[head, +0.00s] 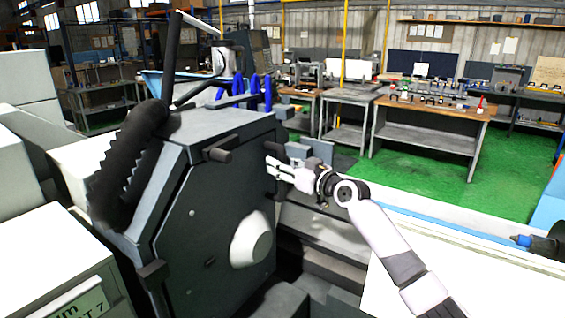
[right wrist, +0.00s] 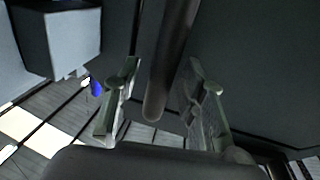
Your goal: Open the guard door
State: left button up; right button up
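The grinder's dark grey guard housing (head: 215,195) stands left of centre in the head view, with a many-sided front face and a pale round boss (head: 252,240). A black peg-like handle (head: 222,153) sticks out of its upper face. My right gripper (head: 272,165) is at the housing's right edge, beside a second dark bar (head: 275,149). In the right wrist view my right gripper (right wrist: 163,102) has its fingers apart, with a black rounded bar (right wrist: 174,60) between them. Gaps show on both sides of the bar. My left gripper is not in view.
A thick black corrugated hose (head: 125,165) and a grey rod rise at the housing's left. Pale machine covers (head: 50,275) lie at the left. Workbenches (head: 430,125) stand behind on a green floor (head: 410,180), well away from my right arm.

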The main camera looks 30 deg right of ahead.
jog(key=shift+c, duration=0.3)
grip_shut()
dwell(0.6)
